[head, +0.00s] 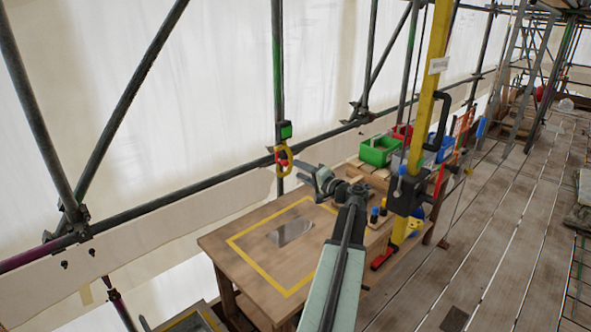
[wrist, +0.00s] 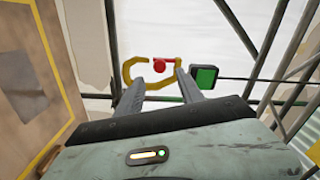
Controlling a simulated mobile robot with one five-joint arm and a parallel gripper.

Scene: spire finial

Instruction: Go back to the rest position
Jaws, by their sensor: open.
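My gripper (head: 300,170) is raised above the far edge of the workbench, beside an upright scaffold pole. In the wrist view its two fingers (wrist: 160,80) are apart, with nothing held between them. A yellow hook (head: 291,150) with a red part hangs at the pole, just past the fingertips. In the wrist view the yellow hook (wrist: 128,70) curves around a red knob (wrist: 159,65) ahead of the fingers. I cannot tell whether a finger touches it. A green-faced box (head: 286,130) sits just above the hook on the pole; it also shows in the wrist view (wrist: 205,79).
The wooden workbench (head: 225,243) has a yellow taped rectangle around a grey patch (head: 290,233). Green (head: 379,151) and blue (head: 438,146) bins stand behind a yellow post (head: 429,85). Scaffold poles and white sheeting close off the far side. The plank walkway (head: 480,220) runs along the right.

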